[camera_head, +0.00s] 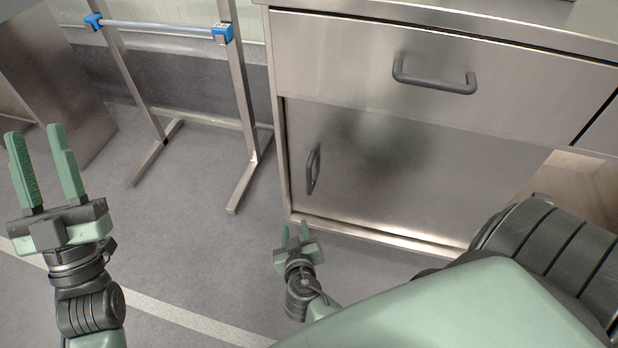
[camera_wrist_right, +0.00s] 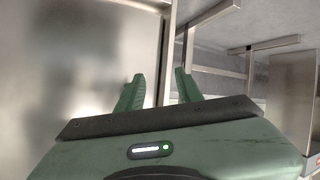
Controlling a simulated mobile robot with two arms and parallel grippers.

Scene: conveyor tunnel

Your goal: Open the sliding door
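The sliding door (camera_head: 400,170) is a brushed steel panel in the lower part of a cabinet, below a drawer. A dark vertical handle (camera_head: 312,170) sits near its left edge. A strip of cabinet interior shows past the panel's right edge. My right gripper (camera_head: 294,232) is open and empty, in front of and below the handle, apart from it. In the right wrist view, the open fingers (camera_wrist_right: 157,88) show in front of the steel cabinet edge; the handle is not visible there. My left gripper (camera_head: 42,150) is open and empty at far left, over the floor.
The drawer (camera_head: 350,60) above has a dark horizontal handle (camera_head: 433,78). A steel frame (camera_head: 240,110) with blue clamps (camera_head: 222,33) stands left of the cabinet. A steel panel (camera_head: 55,80) stands at upper left. Grey floor (camera_head: 190,230) is clear between my grippers.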

